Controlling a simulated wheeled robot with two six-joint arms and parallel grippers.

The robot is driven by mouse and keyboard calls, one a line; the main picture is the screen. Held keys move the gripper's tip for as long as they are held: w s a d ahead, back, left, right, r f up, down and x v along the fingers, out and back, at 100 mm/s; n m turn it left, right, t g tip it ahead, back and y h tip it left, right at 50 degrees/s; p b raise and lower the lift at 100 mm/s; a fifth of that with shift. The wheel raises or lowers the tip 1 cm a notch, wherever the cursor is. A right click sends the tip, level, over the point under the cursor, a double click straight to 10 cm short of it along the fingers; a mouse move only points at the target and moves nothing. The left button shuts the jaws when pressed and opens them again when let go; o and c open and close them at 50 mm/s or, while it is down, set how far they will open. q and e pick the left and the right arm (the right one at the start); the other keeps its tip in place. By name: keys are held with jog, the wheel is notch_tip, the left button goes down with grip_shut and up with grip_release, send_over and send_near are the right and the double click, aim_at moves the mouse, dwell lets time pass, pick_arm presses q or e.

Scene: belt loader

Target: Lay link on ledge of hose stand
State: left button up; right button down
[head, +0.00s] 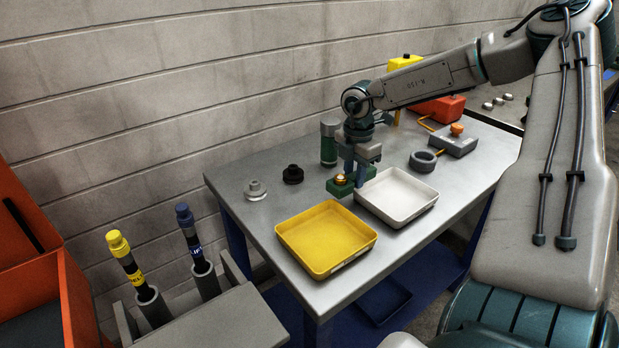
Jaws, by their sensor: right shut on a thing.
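My right gripper (355,168) points down over the far part of the table. Its jaws are shut at a small brass-coloured piece (341,180), which looks like the link. The piece is at a green block (344,188); I cannot tell whether it touches the block. The fingers hide part of it. The hose stand (225,320) is at the lower left, a grey stand with a flat top. A yellow-capped hose (118,245) and a blue-capped hose (187,222) stand upright in its holders, slightly tilted. My left gripper is not in view.
On the table (250,214) are a yellow tray (282,234), a white tray (433,201), a dark green cylinder (328,150), a grey ring (414,161), small fittings (256,190) and an orange-knobbed box (453,142). An orange bin (75,290) stands left of the stand. A brick wall is behind.

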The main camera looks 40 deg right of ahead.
jog(key=p, duration=0.2)
send_over(309, 187)
jog(key=shift+s+f, duration=0.1)
jog(key=shift+f, duration=0.45)
jog(key=shift+f+p, duration=0.75)
jog(key=shift+f, duration=1.1)
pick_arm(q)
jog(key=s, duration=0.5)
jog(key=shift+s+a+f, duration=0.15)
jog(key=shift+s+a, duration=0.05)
pick_arm(e)
jog(key=shift+f+b, duration=0.1)
jog(key=shift+b, duration=0.2)
jog(key=c, duration=1.5)
grip_release()
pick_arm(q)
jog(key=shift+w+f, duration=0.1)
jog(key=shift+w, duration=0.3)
pick_arm(e)
jog(key=shift+o, duration=0.2)
